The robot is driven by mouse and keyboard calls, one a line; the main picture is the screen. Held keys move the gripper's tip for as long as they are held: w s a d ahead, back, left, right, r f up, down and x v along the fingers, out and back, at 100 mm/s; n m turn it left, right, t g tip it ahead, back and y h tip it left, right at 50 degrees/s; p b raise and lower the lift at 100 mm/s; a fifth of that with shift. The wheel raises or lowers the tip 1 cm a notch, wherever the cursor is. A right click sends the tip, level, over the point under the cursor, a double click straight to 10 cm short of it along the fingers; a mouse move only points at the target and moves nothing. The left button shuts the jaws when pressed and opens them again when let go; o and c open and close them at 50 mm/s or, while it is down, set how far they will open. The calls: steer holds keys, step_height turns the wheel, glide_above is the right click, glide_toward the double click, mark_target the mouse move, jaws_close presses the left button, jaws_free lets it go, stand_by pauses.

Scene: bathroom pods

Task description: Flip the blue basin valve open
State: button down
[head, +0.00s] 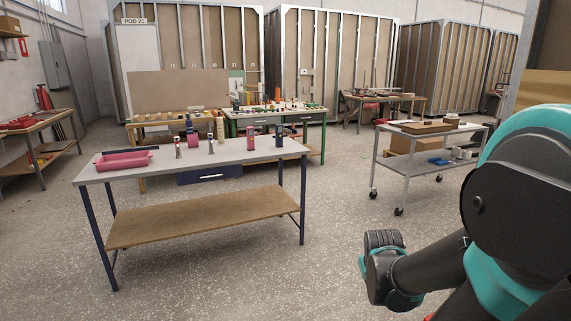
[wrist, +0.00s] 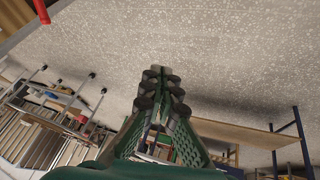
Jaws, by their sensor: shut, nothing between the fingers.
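A long table (head: 230,152) with a pale top and dark blue legs stands ahead of me in the head view. Several small upright fittings stand on it. My gripper (wrist: 158,76) is shut and empty in the wrist view, over bare floor and far from the fittings. Its fingers do not show in the head view.
A wooden lower shelf (head: 205,217) spans the table legs. A grey wheeled cart (head: 411,164) stands to the right. Workbenches and framed pods stand behind. The speckled floor between me and the table is clear.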

steer(key=s+a+f+m+g+y, duration=0.1)
steer(key=s+a+f+g+y, duration=0.1)
steer(key=s+a, duration=0.4)
steer(key=w+d+r+n+h, duration=0.1)
steer(key=w+d+r+h, duration=0.4)
steer(key=w+d, duration=0.7)
steer(key=w+d+r+n+h, duration=0.25)
steer(key=w+d+h, duration=0.35)
steer(key=d, duration=1.1)
steer(key=w+d+r+n+h, duration=0.1)
steer(key=w+d+r+h, duration=0.3)
steer(key=w+d+h, duration=0.75)
steer(key=s+d+r+y, duration=0.1)
steer(key=s+d+y, duration=0.1)
steer(key=d, duration=0.5)
steer(key=s+d+r+y, duration=0.1)
steer(key=s+d+y, duration=0.1)
steer(key=d, duration=0.5)
steer(key=shift+s+d+g, duration=0.3)
steer(key=shift+s+g, duration=0.1)
steer(key=shift+s, duration=0.35)
